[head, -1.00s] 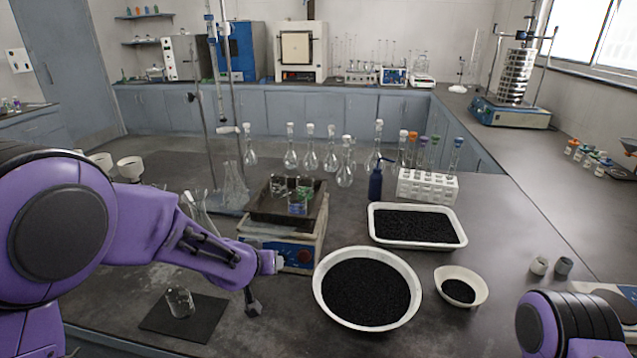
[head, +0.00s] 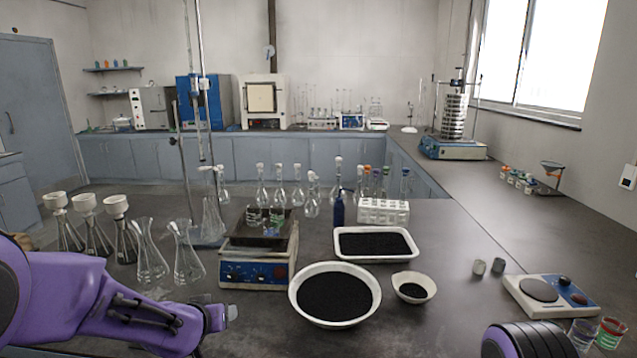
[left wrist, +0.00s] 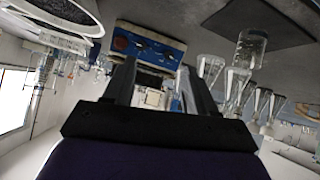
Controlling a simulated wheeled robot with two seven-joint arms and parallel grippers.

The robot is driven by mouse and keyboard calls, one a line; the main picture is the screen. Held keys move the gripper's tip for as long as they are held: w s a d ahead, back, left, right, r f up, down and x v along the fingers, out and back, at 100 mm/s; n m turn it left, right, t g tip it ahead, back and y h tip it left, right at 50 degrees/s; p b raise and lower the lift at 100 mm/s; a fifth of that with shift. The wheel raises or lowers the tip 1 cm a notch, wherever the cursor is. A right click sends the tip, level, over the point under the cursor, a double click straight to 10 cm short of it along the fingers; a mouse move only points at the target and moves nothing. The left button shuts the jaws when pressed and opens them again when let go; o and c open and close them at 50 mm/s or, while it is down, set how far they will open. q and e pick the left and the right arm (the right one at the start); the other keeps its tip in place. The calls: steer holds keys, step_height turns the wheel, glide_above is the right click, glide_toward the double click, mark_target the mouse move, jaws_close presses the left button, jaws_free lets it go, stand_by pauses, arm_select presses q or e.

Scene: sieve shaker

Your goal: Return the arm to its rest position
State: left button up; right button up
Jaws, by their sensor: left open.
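My left gripper (head: 228,314) is low in the head view, in front of the blue-fronted orbital shaker (head: 258,272) and apart from it. In the left wrist view its two dark fingers (left wrist: 158,75) are spread with nothing held between them. The left arm reaches in from the lower left. My right arm shows only as a black and purple link at the lower right; its gripper is out of frame.
A white round basin (head: 337,318) of black grains, a tray (head: 375,259) and a small bowl (head: 414,297) stand right of the gripper. Conical flasks (head: 187,268) stand behind the left arm. A glass beaker (left wrist: 250,48) is on a black mat (left wrist: 265,22).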

arm_select(q)
steer(key=s+a+f+n+y, duration=0.1)
steer(key=s+a+f+n, duration=0.1)
steer(key=s+f, duration=0.5)
steer(key=s+a+f+n+y, duration=0.1)
steer(key=s+a+f+n, duration=0.2)
steer(key=f, duration=0.7)
steer(key=s+a+f+g+y, duration=0.1)
steer(key=s+f+g, duration=0.2)
steer(key=s, duration=1)
steer(key=s+a+f+g, duration=0.1)
steer(key=s+f+g, duration=0.3)
steer(key=s+f, duration=0.5)
steer(key=s, duration=0.4)
steer(key=shift+s+a+f+y, duration=0.2)
steer(key=shift+s+a+y, duration=0.15)
steer(key=shift+s+y, duration=0.05)
